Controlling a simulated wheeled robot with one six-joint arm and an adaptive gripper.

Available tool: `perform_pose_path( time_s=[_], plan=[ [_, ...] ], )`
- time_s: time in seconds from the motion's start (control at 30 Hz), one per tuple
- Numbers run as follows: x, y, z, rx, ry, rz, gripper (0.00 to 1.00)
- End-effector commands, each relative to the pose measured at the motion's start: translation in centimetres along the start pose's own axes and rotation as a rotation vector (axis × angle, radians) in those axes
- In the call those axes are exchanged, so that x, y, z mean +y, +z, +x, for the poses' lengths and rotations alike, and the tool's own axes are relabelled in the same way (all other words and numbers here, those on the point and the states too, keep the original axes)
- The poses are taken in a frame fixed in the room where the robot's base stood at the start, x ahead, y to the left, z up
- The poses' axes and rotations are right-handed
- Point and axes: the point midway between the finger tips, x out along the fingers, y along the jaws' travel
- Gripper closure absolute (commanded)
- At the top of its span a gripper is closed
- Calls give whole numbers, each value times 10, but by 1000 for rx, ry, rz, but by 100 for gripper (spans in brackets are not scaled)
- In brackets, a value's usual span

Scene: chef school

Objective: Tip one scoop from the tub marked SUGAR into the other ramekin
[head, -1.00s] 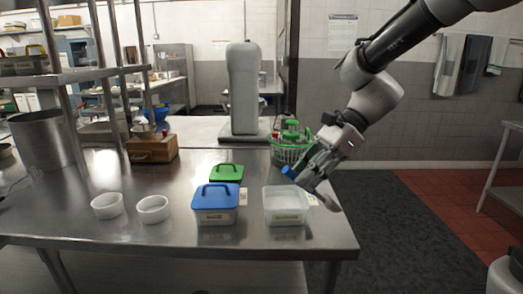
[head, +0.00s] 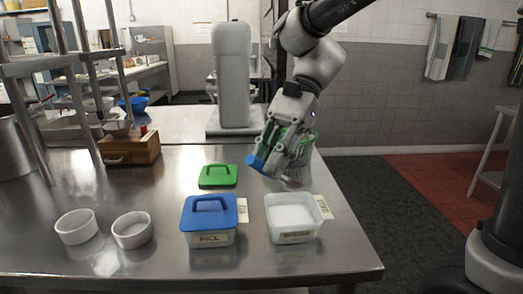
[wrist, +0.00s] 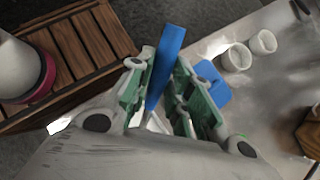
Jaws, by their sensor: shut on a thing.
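The open tub marked SUGAR (head: 294,237) stands at the front right of the steel table, with white contents. My gripper (head: 274,163) is shut on a blue-handled scoop (head: 256,163), above and behind this tub in the head view. The blue handle (wrist: 167,55) stands between my fingers in the wrist view. The scoop's bowl is mostly hidden; I cannot tell whether it holds anything. Two white ramekins, a left one (head: 76,227) and a right one (head: 132,230), stand apart at the table's left. I cannot make out any contents in them.
A tub marked RICE (head: 209,240) with a blue handled lid (head: 209,211) stands left of the sugar tub. A green lid (head: 218,176) lies behind it. A wooden box (head: 130,149) is farther back left. Bare table separates the ramekins from the rice tub.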

Motion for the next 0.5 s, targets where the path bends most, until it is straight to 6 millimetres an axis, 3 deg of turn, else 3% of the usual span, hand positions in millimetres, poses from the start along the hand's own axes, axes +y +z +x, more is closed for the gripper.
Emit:
perform_pose_path(
  time_s=[0.5],
  plan=[
    [0, -18, 20, -1, 0, 2, 100]
  ],
)
